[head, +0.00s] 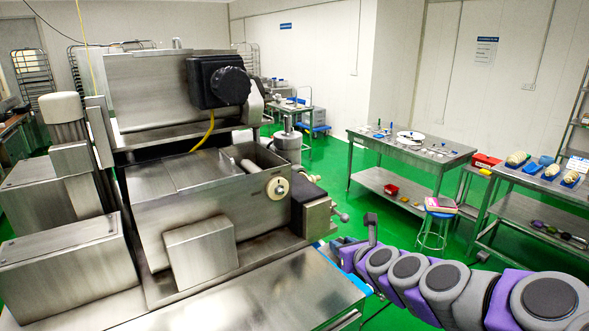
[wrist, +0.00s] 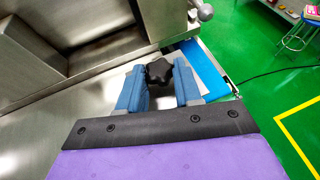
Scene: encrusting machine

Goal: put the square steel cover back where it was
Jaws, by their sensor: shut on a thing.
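My gripper (wrist: 160,75) has its two blue fingers shut on a black lobed knob (wrist: 159,72) in the wrist view. A pale steel plate shows just beyond the knob and right finger; it looks like the square steel cover (wrist: 206,61), mostly hidden by the knob and fingers. I cannot tell whether it touches the surface below. In the head view my arm reaches in from the lower right to beside the machine's front right corner; the cover cannot be made out there. The steel encrusting machine (head: 190,205) fills the left, with an open-topped hopper.
A blue surface (wrist: 203,68) lies beside the machine's steel bench (head: 285,290). A ball-ended lever (wrist: 200,12) sticks out nearby. Green floor is open to the right. A steel table (head: 455,153) with small items, a blue stool (head: 437,215) and another table stand farther right.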

